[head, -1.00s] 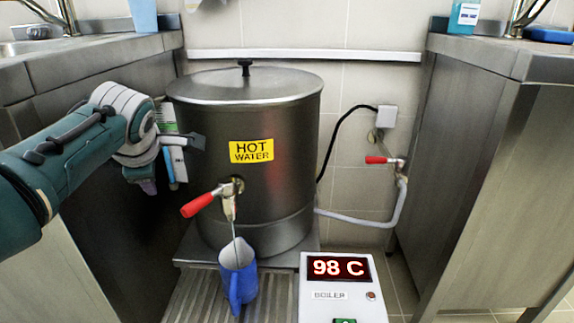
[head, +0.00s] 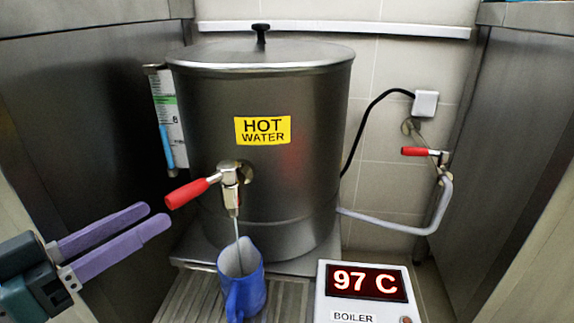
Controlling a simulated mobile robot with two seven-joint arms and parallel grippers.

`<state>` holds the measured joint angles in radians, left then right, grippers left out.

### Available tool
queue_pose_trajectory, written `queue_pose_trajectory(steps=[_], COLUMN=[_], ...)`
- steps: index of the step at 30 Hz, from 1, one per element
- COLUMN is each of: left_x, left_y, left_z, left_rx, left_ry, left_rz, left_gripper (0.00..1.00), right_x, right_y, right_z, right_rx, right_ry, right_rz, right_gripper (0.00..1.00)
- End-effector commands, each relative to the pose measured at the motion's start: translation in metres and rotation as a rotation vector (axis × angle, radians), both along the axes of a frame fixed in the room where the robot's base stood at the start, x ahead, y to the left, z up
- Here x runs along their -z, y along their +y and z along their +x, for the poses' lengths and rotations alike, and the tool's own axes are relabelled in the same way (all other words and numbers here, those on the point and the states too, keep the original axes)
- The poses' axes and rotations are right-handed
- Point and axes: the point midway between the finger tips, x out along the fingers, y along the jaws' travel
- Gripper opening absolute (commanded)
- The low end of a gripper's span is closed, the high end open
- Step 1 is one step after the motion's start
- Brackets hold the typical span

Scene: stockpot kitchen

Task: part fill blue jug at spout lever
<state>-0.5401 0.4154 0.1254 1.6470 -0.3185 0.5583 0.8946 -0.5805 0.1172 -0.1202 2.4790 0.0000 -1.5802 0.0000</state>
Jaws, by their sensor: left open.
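The blue jug (head: 244,290) stands upright on the ribbed drip tray, under the spout (head: 231,200) of the steel hot water boiler (head: 260,150). A thin pale stream runs from the spout down into the jug's open mouth. The water level inside cannot be made out. The spout lever (head: 188,193) has a red handle pointing left and slightly down. My left gripper (head: 157,217) is open and empty, its two purple fingers pointing right, left of the jug and below the lever, touching neither. My right gripper is not in view.
The boiler display box (head: 365,287) reads 97 C, right of the jug. The ribbed drip tray (head: 190,300) has bare room left of the jug. A second red-handled valve (head: 420,152) with a grey hose is on the back wall. Steel cabinets flank both sides.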

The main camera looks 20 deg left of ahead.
Motion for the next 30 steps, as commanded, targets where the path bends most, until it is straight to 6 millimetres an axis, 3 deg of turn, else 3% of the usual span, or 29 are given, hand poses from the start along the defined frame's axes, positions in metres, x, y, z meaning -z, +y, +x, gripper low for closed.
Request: queue_pose_trajectory(steps=[15, 27, 30], left_x=[0.001, -0.001, -0.001], left_y=[-0.024, -0.027, -0.027], left_z=[0.082, 0.091, 0.091], left_rx=[0.0, -0.002, -0.002], left_ry=[-0.002, 0.001, 0.001], left_rz=[-0.001, -0.001, -0.001], left_gripper=[0.53, 0.53, 0.43], right_x=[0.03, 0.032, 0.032], right_y=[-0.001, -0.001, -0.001], right_z=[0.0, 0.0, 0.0], right_rx=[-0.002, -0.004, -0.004], right_ry=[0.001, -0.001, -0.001], right_rz=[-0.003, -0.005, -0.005], right_gripper=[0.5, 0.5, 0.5])
